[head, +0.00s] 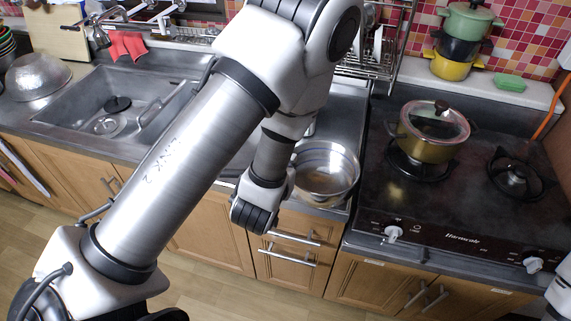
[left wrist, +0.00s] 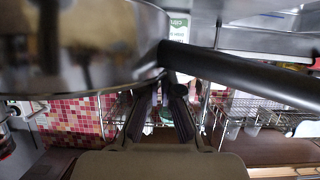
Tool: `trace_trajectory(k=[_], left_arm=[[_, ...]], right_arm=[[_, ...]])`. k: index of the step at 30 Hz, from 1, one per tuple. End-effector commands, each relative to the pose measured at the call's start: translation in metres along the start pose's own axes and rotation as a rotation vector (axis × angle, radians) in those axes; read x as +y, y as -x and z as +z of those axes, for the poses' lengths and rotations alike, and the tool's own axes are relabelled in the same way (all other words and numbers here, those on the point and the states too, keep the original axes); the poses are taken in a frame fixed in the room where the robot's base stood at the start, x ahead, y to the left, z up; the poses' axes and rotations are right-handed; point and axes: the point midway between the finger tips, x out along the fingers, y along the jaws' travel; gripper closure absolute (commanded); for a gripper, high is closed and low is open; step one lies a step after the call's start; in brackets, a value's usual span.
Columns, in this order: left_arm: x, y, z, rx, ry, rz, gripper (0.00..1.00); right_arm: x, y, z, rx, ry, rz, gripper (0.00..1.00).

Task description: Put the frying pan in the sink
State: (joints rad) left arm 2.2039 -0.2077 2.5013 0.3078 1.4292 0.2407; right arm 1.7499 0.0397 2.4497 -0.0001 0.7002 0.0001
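The frying pan is the shiny steel pan (head: 327,175) at the centre of the head view, just right of my left wrist, over the counter's front edge. In the left wrist view its steel side (left wrist: 85,50) fills the upper left, and its dark handle (left wrist: 245,80) runs right. Wall and rack show below it, so it is held up. My left gripper (left wrist: 166,86) has its fingers closed together where handle meets pan; the exact contact is partly hidden. In the head view my arm hides these fingers. The sink (head: 80,100) is at the left, with a dark round piece inside.
A steel colander (head: 38,75) stands left of the sink. A lidded pot (head: 430,140) sits on the stove (head: 400,205) at the right. A dish rack (head: 375,55) stands behind. A faucet and red gloves (head: 127,44) are behind the sink.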

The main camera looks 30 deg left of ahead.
Motion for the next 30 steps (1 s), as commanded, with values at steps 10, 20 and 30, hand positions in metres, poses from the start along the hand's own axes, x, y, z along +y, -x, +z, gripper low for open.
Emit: trace_trajectory(k=[10, 20, 30], left_arm=[[-0.028, -0.065, -0.025, 0.003, 0.005, 0.000, 1.00], [-0.033, -0.089, 0.006, -0.001, -0.002, 0.002, 1.00], [-0.033, -0.091, 0.011, 0.001, -0.001, 0.002, 0.91]], right_arm=[[0.000, 0.013, 0.000, 0.000, 0.000, 0.000, 0.60], [0.000, 0.023, 0.000, -0.001, 0.000, 0.000, 0.60], [0.000, 0.019, 0.000, 0.000, 0.000, 0.000, 0.60]])
